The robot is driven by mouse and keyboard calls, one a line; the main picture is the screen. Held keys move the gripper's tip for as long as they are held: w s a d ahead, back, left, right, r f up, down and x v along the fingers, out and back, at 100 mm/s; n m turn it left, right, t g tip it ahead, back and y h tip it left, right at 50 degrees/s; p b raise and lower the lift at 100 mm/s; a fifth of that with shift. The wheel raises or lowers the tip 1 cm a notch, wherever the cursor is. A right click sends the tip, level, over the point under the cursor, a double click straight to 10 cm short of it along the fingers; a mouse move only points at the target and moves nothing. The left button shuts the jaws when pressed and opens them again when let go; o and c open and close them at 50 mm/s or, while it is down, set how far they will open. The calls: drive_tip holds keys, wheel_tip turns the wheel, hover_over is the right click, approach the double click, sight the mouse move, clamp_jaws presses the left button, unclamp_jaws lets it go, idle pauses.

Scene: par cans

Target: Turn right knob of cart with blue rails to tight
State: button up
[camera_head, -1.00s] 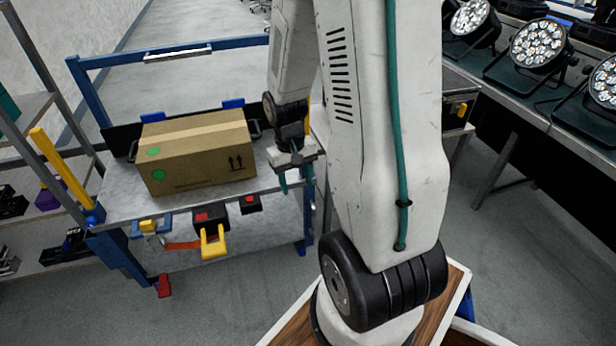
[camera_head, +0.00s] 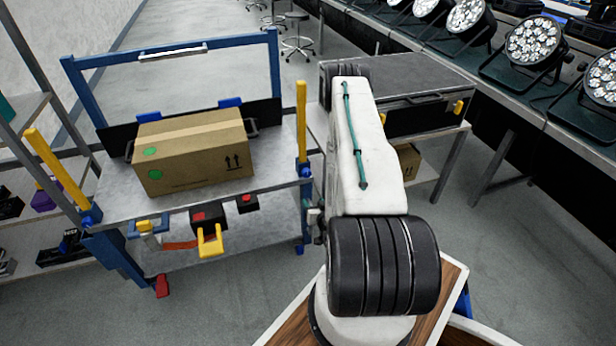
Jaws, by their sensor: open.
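The cart with blue rails (camera_head: 285,95) stands at the left, with a grey deck (camera_head: 120,190) and a blue push frame at its back. A yellow upright post (camera_head: 301,115) stands at the deck's right edge. The right knob appears to be the small blue piece (camera_head: 304,170) at the foot of this post; its turn is too small to read. My arm rises just right of the cart and folds down behind itself. It hides my gripper. A small grey part shows at the arm's left edge, beside the cart's right leg; I cannot tell what it is.
A cardboard box (camera_head: 195,155) sits on the cart deck. Another yellow post (camera_head: 57,170) leans at the deck's left edge. A dark case (camera_head: 420,100) lies on a table right of the cart. Par cans (camera_head: 533,42) line a bench at the right. Grey floor is open between.

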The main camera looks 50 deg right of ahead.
sight(308, 175)
drive_tip(key=w+d+r+t, duration=0.1)
drive_tip(key=w+r, duration=0.1)
drive_tip(key=w+d+r+t+h, duration=0.1)
drive_tip(key=w+d+r, duration=0.1)
drive_tip(key=w, duration=0.1)
drive_tip(key=w+d+r+h, duration=0.1)
drive_tip(key=w+d, duration=0.1)
drive_tip(key=shift+w+r+t, duration=0.15)
drive_tip(key=shift+r+t, duration=0.25)
drive_tip(key=shift+m, duration=0.3)
drive_tip(key=c, duration=1)
